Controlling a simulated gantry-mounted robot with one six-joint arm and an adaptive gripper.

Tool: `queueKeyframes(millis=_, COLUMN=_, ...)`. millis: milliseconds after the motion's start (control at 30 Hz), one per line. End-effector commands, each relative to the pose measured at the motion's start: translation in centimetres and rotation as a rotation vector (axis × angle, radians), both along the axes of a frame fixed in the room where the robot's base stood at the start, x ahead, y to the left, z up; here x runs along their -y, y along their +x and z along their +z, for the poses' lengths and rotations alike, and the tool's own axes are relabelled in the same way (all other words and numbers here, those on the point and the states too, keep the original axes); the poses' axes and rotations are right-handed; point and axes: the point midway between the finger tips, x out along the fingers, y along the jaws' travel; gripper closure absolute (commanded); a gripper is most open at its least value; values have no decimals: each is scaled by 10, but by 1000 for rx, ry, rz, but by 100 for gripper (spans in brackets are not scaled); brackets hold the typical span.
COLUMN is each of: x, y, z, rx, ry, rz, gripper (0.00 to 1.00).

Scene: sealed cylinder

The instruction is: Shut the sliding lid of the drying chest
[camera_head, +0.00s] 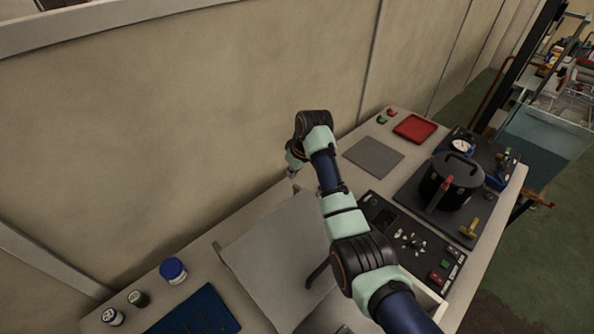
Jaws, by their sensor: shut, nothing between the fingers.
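The drying chest appears to be the large pale grey box at the bottom centre. A flat grey panel (275,245), which seems to be its sliding lid, slopes across it. A dark bar, probably a handle (316,275), shows near the panel's right side, beside my arm. My arm reaches in from the lower right and covers part of the chest.
A black pot (450,185) stands on a dark mat at the right. A control panel (410,245) lies between it and my arm. A red tray (414,128) and a grey mat (373,156) lie behind. A blue-lidded jar (173,271) and blue mat (197,314) are front left. A wall runs behind.

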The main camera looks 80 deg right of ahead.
Motion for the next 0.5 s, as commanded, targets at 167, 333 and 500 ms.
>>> queueKeyframes(millis=167, x=6, y=10, z=-37, rx=-1, ry=2, rz=0, gripper=100)
queueKeyframes(millis=333, x=2, y=2, z=-45, rx=1, ry=-2, rz=-1, gripper=100)
queueKeyframes(millis=500, x=-9, y=-14, z=-44, rx=1, ry=-2, rz=-1, gripper=100)
